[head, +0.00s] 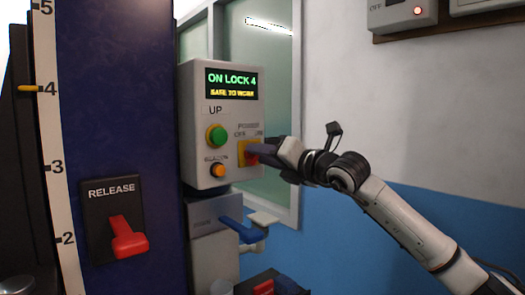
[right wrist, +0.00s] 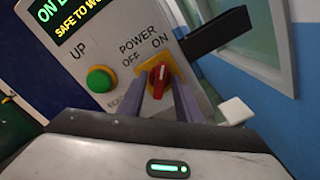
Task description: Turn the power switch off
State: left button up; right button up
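The power switch is a red knob (right wrist: 159,78) on a yellow plate (head: 242,156), on the front of the grey control box (head: 197,114). OFF and ON are printed above it, and in the right wrist view the knob's light mark leans toward ON. My right gripper (head: 257,153) is at the switch and hides most of it in the head view. In the right wrist view its two fingers (right wrist: 162,93) stand on either side of the knob, with gaps showing, and look open; contact cannot be told. My left gripper is out of view.
The display (head: 231,85) reads "ON LOCK 4". A green UP button (head: 216,137) and an orange button (head: 217,170) sit left of the switch. A blue handle (head: 243,230) juts out below. A red RELEASE lever (head: 128,240) is on the blue column (head: 115,100).

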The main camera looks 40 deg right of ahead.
grip_shut()
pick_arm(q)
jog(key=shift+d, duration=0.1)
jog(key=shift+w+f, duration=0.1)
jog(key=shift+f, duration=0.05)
pick_arm(e)
jog(key=shift+f, duration=0.1)
pick_arm(q)
jog(key=b, duration=0.1)
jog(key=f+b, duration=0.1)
jog(key=b, duration=0.1)
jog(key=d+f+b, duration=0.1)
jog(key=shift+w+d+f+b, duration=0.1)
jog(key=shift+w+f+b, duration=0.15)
jog(key=shift+b, duration=0.15)
pick_arm(e)
jog(key=n, duration=1.5)
jog(key=shift+a+n, duration=0.15)
jog(key=shift+n, duration=0.15)
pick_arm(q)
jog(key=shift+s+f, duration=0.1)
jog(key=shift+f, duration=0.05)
pick_arm(e)
grip_release()
